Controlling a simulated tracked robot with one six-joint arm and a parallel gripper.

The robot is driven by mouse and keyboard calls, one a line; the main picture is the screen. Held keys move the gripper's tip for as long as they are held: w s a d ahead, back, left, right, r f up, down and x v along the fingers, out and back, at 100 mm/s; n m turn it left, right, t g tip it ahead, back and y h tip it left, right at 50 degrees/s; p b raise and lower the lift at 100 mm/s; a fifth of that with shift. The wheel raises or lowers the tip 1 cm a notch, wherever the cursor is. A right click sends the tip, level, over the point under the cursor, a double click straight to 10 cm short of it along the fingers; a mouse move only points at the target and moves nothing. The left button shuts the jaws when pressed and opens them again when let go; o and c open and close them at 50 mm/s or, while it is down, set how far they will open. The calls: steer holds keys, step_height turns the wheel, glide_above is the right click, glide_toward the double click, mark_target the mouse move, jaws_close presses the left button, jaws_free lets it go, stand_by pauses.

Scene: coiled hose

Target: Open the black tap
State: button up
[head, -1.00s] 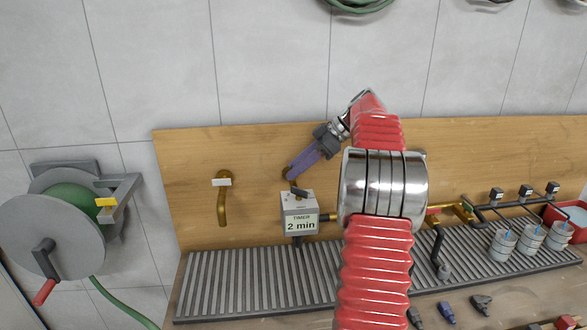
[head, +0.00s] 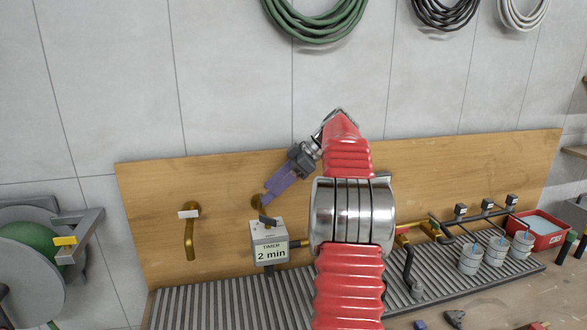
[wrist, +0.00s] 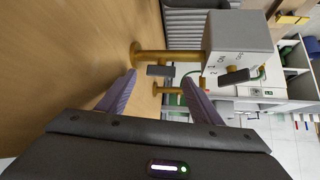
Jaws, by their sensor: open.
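A short black lever (wrist: 160,70) sits on a brass pipe (wrist: 150,56) that comes out of the wooden board. In the wrist view it appears between my two purple fingers; I cannot tell how far ahead of the tips it is. My gripper (wrist: 160,80) is open and empty, and in the head view its fingers (head: 274,190) point down-left just above the timer box (head: 269,245), marked "2 min". A second black lever (wrist: 235,76) is at the timer box in the wrist view.
A brass spout with a white label (head: 190,232) is left of the timer box. A slatted grey drain (head: 210,305) runs below. A hose reel (head: 28,252) stands at far left. Several cups (head: 470,258) and a red tub (head: 538,232) are at right. Coiled hoses (head: 318,25) hang above.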

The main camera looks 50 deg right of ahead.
steer(key=v, duration=1)
steer(key=shift+s+d+r, duration=0.2)
steer(key=shift+r, duration=0.1)
